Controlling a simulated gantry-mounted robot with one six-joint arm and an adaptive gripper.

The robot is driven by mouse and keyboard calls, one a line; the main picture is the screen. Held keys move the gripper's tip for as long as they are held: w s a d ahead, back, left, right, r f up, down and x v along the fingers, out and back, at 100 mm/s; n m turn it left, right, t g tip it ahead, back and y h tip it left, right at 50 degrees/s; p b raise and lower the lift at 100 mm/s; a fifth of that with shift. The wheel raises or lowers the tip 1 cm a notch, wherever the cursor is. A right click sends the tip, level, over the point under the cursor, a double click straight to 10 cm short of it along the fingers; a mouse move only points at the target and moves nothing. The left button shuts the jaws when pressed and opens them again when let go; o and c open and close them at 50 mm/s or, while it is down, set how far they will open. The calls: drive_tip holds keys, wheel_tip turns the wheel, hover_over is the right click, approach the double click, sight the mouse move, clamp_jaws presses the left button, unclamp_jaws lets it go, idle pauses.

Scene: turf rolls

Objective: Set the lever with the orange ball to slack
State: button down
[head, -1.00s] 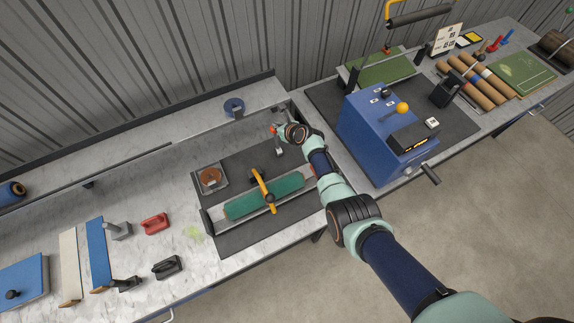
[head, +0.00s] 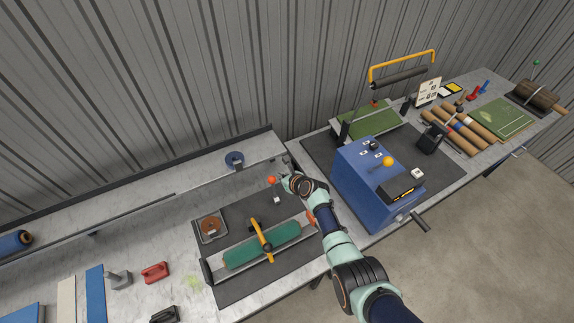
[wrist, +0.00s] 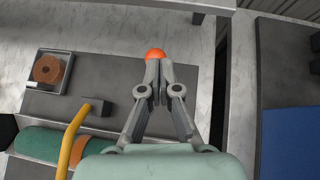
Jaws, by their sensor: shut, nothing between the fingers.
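The lever's orange ball (head: 271,181) stands above a small grey block on the dark mat, behind the green roll (head: 262,246). My gripper (head: 286,176) is just right of the ball in the head view, its fingers together and empty. In the wrist view, the ball (wrist: 155,54) shows just beyond my fingertips (wrist: 157,72). I cannot tell whether they touch. The lever's shaft is mostly hidden behind the fingers there. No slack marking can be read.
A yellow handle (head: 262,235) arches over the green roll. A tray with a brown disc (head: 211,227) lies to the left. The blue machine (head: 372,187), with a yellow-orange ball (head: 389,161) on top, stands right of my arm.

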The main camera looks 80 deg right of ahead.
wheel_tip(320, 180, up, 7)
drive_tip(key=s+p, duration=0.1)
drive_tip(key=shift+a+f, duration=0.2)
drive_tip(key=shift+a, duration=0.05)
idle(0.4)
